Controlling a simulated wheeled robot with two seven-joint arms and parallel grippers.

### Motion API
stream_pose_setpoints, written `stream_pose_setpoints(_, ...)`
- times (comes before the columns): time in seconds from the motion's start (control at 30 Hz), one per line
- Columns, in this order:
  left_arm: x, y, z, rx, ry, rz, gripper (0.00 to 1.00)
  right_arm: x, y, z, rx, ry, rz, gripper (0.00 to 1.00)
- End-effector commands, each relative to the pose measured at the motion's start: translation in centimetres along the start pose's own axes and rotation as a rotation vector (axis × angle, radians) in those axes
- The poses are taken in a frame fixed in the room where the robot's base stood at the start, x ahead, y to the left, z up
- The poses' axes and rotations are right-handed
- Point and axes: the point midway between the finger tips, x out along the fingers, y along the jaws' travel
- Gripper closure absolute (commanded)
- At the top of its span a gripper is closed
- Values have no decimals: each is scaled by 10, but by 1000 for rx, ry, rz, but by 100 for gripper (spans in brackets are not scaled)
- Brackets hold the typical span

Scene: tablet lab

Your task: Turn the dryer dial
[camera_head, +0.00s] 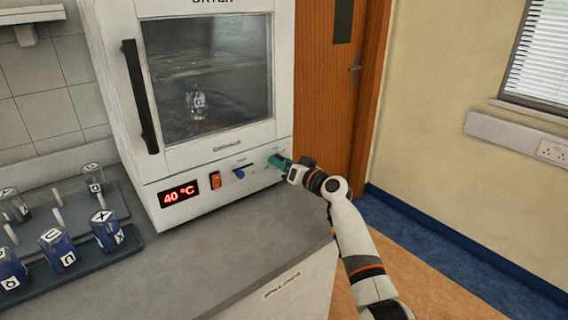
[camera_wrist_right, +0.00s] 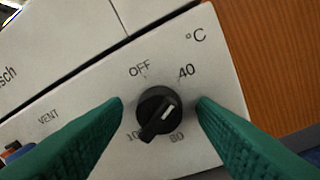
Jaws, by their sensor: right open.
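The white dryer (camera_head: 230,160) stands on the grey bench with its door shut. Its red display (camera_head: 179,195) reads 40 °C. The black dial (camera_wrist_right: 158,112) is on the lower front panel, with OFF, 40, 80 and 100 around it. Its ridge runs from upper right to lower left, and its white mark is on the upper-right half, towards 40. My right gripper (camera_head: 281,162) is at the panel's right end and hides the dial in the head view. Its green fingers (camera_wrist_right: 160,102) are open on either side of the dial, with gaps showing. My left gripper is out of view.
An orange switch (camera_head: 215,180) and a blue VENT knob (camera_head: 239,173) sit left of the dial. A rack (camera_head: 110,253) with several lettered jars stands on the bench at left. A wooden door (camera_head: 325,95) is right of the dryer.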

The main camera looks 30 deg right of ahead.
Motion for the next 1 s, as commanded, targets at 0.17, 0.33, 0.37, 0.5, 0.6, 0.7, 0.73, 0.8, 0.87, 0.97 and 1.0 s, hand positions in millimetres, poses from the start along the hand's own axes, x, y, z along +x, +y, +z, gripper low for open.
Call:
stream_pose_setpoints(0.17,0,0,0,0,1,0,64,0,0,0,0,0,0,53)
stream_pose_setpoints(0.33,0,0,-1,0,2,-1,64,0,0,0,0,-1,0,81)
stream_pose_setpoints(0.37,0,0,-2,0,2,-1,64,0,0,0,0,-1,0,86)
stream_pose_setpoints(0.5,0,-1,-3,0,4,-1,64,0,0,0,2,-1,0,91)
stream_pose_setpoints(0.6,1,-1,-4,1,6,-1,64,0,0,0,14,-2,0,91)
stream_pose_setpoints(0.7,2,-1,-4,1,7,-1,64,0,0,0,39,-4,2,91)
stream_pose_setpoints(0.73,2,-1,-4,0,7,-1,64,0,0,0,51,-4,2,91)
stream_pose_setpoints(0.8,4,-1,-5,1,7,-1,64,0,-1,-1,83,-7,3,91)
stream_pose_setpoints(0.87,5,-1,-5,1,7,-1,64,0,-1,-1,119,-10,5,91)
stream_pose_setpoints(0.97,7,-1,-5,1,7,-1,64,0,-1,-1,193,-15,8,91)
stream_pose_setpoints(1.0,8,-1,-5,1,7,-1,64,0,-1,-1,226,-17,9,91)
